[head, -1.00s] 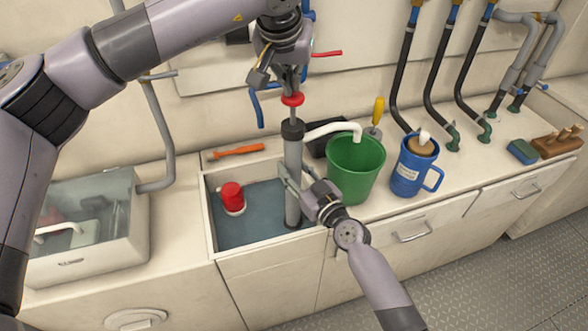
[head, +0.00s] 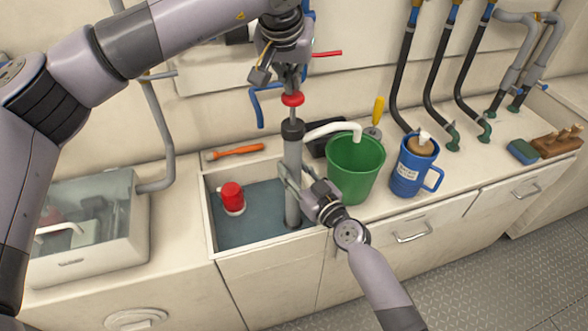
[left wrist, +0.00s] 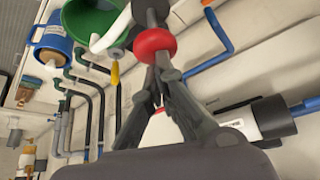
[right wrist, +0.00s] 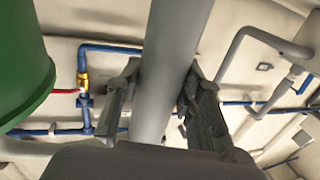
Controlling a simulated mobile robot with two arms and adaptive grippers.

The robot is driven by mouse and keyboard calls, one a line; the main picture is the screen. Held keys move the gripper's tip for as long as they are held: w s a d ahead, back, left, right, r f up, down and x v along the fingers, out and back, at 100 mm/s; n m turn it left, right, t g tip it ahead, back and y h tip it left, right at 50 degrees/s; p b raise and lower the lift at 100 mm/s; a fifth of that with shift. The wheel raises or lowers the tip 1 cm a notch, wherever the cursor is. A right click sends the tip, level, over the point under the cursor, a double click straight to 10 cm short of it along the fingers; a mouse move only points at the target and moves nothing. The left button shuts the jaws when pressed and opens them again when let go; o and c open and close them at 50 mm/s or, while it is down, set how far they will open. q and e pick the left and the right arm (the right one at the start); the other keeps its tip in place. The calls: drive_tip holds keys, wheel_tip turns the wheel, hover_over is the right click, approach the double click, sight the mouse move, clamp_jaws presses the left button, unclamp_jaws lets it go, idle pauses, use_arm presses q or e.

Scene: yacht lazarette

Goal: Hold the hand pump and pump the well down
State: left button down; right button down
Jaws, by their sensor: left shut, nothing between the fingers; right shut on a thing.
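The hand pump's grey barrel (head: 293,165) stands upright in the well (head: 208,215), which holds dark water. A black collar tops the barrel, and a thin rod leads up to a red round handle (head: 292,99). The pump's white spout (head: 335,128) reaches over the green bucket (head: 356,168). My right gripper (head: 290,182) is shut around the barrel; the right wrist view also shows the barrel (right wrist: 168,75) between its fingers. My left gripper (head: 291,88) is shut with nothing between its fingers, its tips at the top of the red handle. The left wrist view shows the handle (left wrist: 155,45) at the fingertips.
A red float-like object (head: 232,198) sits in the well. An orange-handled tool (head: 235,152) lies behind it. A blue mug (head: 408,172) stands right of the bucket. A clear-lidded box (head: 85,222) is at left. Hoses (head: 402,75) run down the wall at right.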

sight(293, 100)
use_arm(q)
drive_tip(key=shift+f, duration=0.15)
drive_tip(key=shift+f, duration=2.25)
drive_tip(key=shift+r, duration=2.35)
